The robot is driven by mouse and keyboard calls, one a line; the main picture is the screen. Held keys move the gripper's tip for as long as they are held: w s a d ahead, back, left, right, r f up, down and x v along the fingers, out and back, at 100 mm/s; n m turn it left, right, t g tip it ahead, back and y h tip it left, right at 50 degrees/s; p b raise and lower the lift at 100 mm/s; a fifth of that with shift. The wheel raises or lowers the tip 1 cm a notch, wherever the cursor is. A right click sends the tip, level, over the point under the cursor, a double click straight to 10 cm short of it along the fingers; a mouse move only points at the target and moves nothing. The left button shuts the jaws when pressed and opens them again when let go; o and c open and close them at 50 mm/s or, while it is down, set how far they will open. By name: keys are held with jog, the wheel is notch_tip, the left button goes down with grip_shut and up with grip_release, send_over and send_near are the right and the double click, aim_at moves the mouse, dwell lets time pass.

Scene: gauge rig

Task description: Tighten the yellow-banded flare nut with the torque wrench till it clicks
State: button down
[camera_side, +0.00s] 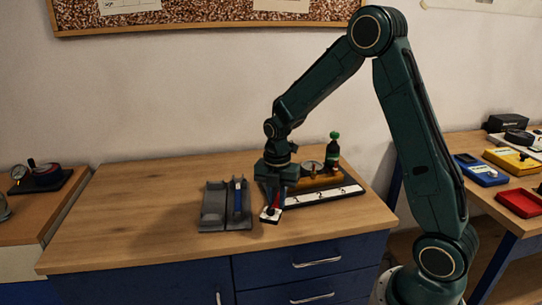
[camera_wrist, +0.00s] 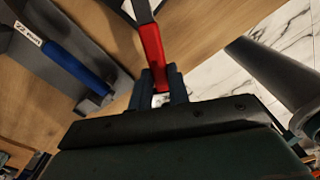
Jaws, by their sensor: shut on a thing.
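My gripper (camera_side: 274,197) is shut on the red handle of a tool (camera_wrist: 151,48). The jaws also show in the wrist view (camera_wrist: 160,88), one on each side of the handle. The tool's dark shaft runs out of the top of the wrist view, so I cannot tell whether it is the torque wrench. A blue-handled tool (camera_side: 237,198) lies in a grey holder (camera_side: 211,222), left of my gripper; its handle shows in the wrist view (camera_wrist: 75,60). The gauge rig (camera_side: 318,182) stands behind and right of my gripper, partly hidden by it. I cannot make out a yellow-banded nut.
A white strip with numbers (camera_side: 330,195) lies along the rig's front. The wooden bench top (camera_side: 120,220) is clear on the left. A side table at right holds several meters (camera_side: 480,170).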

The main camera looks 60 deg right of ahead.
jog(key=c, duration=2.1)
grip_release()
jog(key=shift+w+d, duration=0.15)
jog(key=shift+d, duration=0.35)
jog(key=shift+w, duration=0.15)
grip_shut()
jog(key=shift+w+a+m, duration=0.15)
jog(key=shift+w+m, duration=0.5)
jog(key=shift+w, duration=0.05)
jog(key=shift+w+a+m, duration=0.1)
jog(key=shift+w+m, duration=0.55)
jog(key=shift+w, duration=0.15)
jog(key=shift+w+m, duration=1.3)
jog(key=shift+w, duration=0.35)
dwell(1.3)
